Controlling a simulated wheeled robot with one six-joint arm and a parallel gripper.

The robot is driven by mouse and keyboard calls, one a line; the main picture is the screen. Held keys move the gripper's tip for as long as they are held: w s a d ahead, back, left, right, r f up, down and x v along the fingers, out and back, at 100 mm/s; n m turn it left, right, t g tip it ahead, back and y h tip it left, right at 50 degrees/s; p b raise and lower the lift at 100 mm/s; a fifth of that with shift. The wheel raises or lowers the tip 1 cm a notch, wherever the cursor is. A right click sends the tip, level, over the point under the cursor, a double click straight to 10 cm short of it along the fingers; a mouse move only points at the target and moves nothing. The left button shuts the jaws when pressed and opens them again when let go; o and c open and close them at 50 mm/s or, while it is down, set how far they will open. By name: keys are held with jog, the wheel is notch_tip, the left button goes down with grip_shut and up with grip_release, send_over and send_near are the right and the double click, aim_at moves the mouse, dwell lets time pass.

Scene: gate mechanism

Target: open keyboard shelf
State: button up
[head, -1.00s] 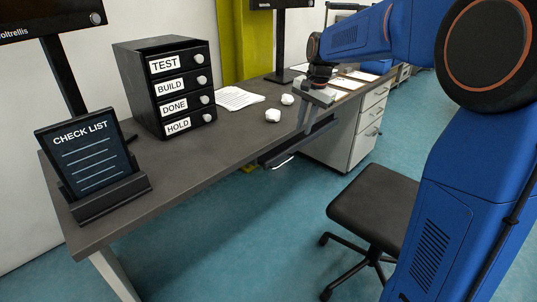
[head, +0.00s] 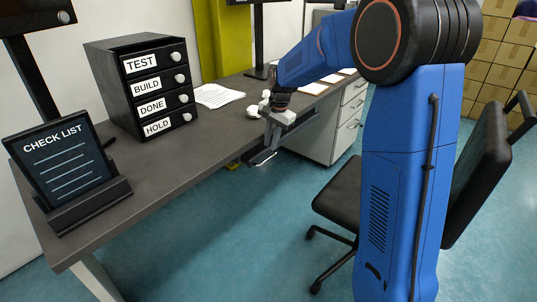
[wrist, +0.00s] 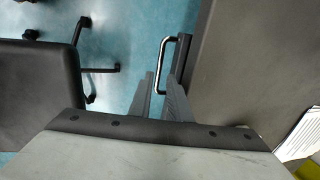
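The keyboard shelf (head: 254,153) is a dark, thin shelf under the desk's front edge, largely hidden by my gripper and the desk. Its dark front edge (wrist: 183,58) shows in the wrist view, with a silver bar handle (wrist: 162,62) on it. The handle also shows in the head view (head: 263,158). My gripper (head: 268,146) points down at the desk's front edge, over the handle. In the wrist view my gripper (wrist: 161,88) has its two fingers apart, with the handle just beyond and between them. I cannot see contact with the handle.
The grey desk (head: 190,165) carries a drawer box (head: 150,85), a check list stand (head: 65,165) and papers (head: 218,95). A black chair (head: 338,192) stands in front, also seen in the wrist view (wrist: 40,85). White drawers (head: 348,118) stand beyond. Floor between is clear.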

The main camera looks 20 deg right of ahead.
aim_at(268, 158)
jog(key=f, duration=0.4)
jog(key=w+f, duration=0.1)
jog(key=f, duration=0.1)
jog(key=shift+a+f, duration=0.2)
jog(key=shift+a, duration=0.15)
jog(key=shift+c, duration=0.3)
grip_shut()
